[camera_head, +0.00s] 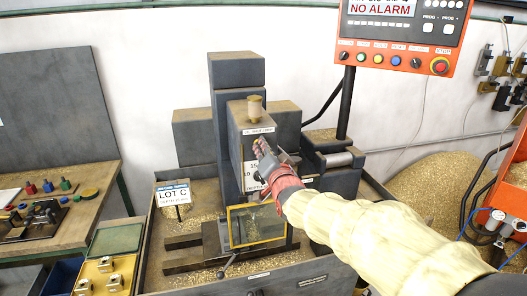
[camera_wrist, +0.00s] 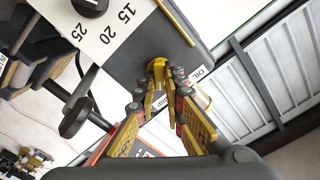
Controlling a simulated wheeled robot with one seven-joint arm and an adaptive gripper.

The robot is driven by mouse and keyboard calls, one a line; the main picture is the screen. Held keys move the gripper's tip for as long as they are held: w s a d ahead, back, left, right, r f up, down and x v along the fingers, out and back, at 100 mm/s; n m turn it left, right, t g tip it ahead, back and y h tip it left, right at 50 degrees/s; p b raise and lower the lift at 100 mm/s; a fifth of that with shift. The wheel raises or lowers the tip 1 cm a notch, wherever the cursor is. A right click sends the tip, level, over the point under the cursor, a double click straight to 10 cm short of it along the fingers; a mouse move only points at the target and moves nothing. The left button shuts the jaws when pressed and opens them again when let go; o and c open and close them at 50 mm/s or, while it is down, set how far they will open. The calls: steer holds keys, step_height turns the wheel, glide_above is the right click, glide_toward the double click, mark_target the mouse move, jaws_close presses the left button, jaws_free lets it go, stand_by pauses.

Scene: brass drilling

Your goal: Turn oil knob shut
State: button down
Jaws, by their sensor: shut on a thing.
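The drill machine (camera_head: 237,80) stands in the middle of the head view, with a brass cup (camera_head: 256,109) on top of its head. My gripper (camera_head: 262,151) is at the front of that head, just below a small white label (camera_head: 258,131). In the wrist view my gripper (camera_wrist: 159,88) has its fingers closed together on a small brass piece, which I take for the oil knob (camera_wrist: 157,64). It is mostly hidden by the fingertips. An OIL label (camera_wrist: 199,73) is just to its right. I cannot tell how far the knob is turned.
A dial scale with numbers (camera_wrist: 108,32) and its black knob (camera_wrist: 90,6) are close to my fingers. A yellow-framed guard (camera_head: 257,227) hangs below my wrist. The control panel (camera_head: 402,35) shows NO ALARM. A LOT C sign (camera_head: 173,193) stands left.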

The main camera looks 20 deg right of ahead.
steer(key=shift+a+f+n+b, duration=0.1)
steer(key=shift+a+n+b, duration=0.05)
steer(key=shift+n+b, duration=2.3)
steer(key=shift+a+r+n+b, duration=0.15)
steer(key=shift+n+b, duration=1.45)
steer(key=shift+n, duration=1.55)
steer(key=shift+a+f+n+b, duration=0.15)
steer(key=shift+n+b, duration=1.9)
steer(key=shift+n, duration=0.75)
steer(key=c, duration=2)
jaws_free()
steer(key=shift+o, duration=0.6)
steer(key=shift+s, duration=0.1)
